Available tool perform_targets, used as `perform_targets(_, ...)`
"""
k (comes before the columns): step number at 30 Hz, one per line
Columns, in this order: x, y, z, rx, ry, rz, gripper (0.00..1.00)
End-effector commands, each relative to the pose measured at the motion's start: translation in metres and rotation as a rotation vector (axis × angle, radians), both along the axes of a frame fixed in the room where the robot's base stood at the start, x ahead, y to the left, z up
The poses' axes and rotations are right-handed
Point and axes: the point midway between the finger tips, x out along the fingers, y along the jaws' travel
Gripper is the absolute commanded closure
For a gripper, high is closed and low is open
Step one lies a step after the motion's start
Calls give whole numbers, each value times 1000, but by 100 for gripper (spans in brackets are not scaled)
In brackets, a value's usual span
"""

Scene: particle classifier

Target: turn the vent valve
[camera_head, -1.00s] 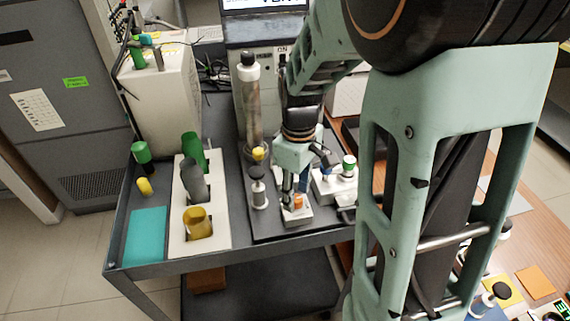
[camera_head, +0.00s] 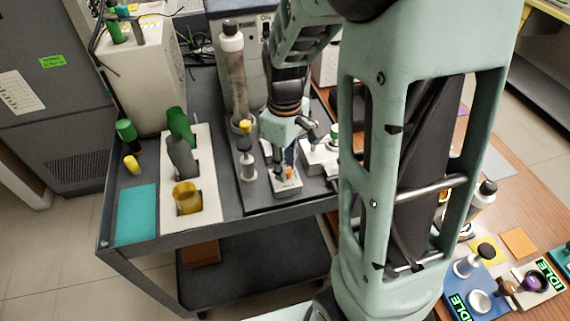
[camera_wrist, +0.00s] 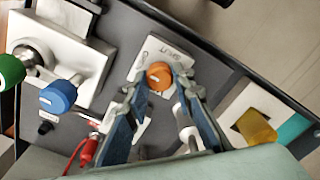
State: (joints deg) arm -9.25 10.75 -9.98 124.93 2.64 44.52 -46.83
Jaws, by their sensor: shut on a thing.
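My gripper (camera_head: 286,175) points down over the small pale block (camera_head: 287,189) on the cart. Its blue-padded fingers are closed on the orange knob (camera_wrist: 158,76) on top of that block; the knob also shows in the head view (camera_head: 289,171). A blue knob (camera_wrist: 58,96) and a green knob (camera_wrist: 11,70) stand on a white fitting (camera_wrist: 68,58) to the left in the wrist view. I cannot tell from the lettering which knob is the vent valve.
A tall clear column (camera_head: 235,75) and a black-topped post (camera_head: 247,160) stand close left of my gripper. A white rack (camera_head: 205,215) with a yellow cup (camera_head: 187,197) is farther left. A wooden table (camera_head: 480,150) with several items lies to the right.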

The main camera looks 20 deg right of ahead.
Motion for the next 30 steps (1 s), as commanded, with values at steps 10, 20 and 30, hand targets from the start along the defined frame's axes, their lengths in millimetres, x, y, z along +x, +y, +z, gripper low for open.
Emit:
perform_targets(10, 0, 0, 1, 0, 0, -158, 100)
perform_targets(20, 1, 0, 1, 0, -1, -459, 100)
perform_targets(30, 1, -1, 2, 0, -1, -782, 100)
